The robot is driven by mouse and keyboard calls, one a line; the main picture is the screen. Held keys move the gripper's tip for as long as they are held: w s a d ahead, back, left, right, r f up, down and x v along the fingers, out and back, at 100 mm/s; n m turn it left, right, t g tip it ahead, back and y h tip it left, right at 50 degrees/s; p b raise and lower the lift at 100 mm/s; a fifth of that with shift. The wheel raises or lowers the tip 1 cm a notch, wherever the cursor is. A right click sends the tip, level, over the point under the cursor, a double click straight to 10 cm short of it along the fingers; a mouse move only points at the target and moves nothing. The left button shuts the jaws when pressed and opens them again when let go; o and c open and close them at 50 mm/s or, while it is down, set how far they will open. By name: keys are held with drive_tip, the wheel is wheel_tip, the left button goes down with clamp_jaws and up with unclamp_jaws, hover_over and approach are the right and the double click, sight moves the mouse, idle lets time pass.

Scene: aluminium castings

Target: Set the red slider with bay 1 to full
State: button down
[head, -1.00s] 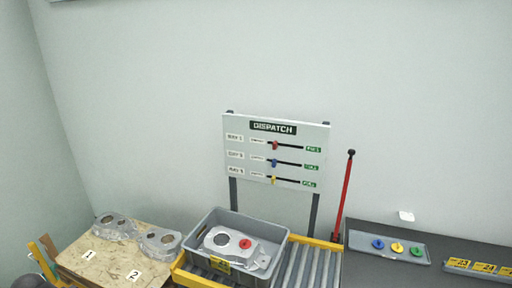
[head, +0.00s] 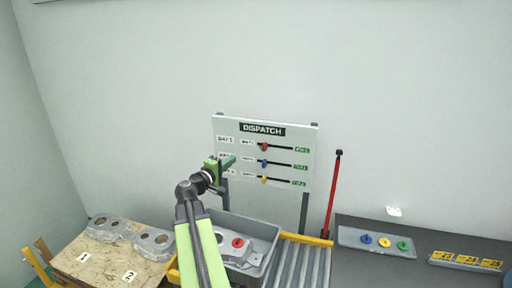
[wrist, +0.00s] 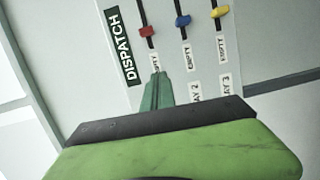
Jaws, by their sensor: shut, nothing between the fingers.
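The white dispatch board (head: 300,135) stands behind the crate with three horizontal slots. The red slider (head: 264,147) is in the top slot, close to its left, empty end; the green full label (head: 302,149) is at the right end. In the wrist view the red slider (wrist: 146,31) shows near the top, just beyond my fingertips. My gripper (head: 231,160) is shut and empty, in front of the board's left part, left of and a little below the red slider. In the wrist view my gripper (wrist: 158,78) points at the bay 1 empty label, apart from the slider.
The blue slider (head: 264,162) and yellow slider (head: 264,180) sit below the red one. A grey crate (head: 262,228) with a casting stands on the roller conveyor below. A red lever (head: 333,195) stands right of the board.

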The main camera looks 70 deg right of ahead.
sight(265, 147)
drive_tip(key=s+d, duration=0.1)
drive_tip(key=d, duration=0.2)
drive_tip(key=s+d, duration=0.1)
drive_tip(key=d, duration=0.3)
drive_tip(key=d+r, duration=0.1)
drive_tip(key=d, duration=0.3)
drive_tip(key=shift+s, duration=0.4)
drive_tip(key=s, duration=0.4)
drive_tip(key=shift+a+f, duration=0.1)
drive_tip(key=shift+a, duration=0.1)
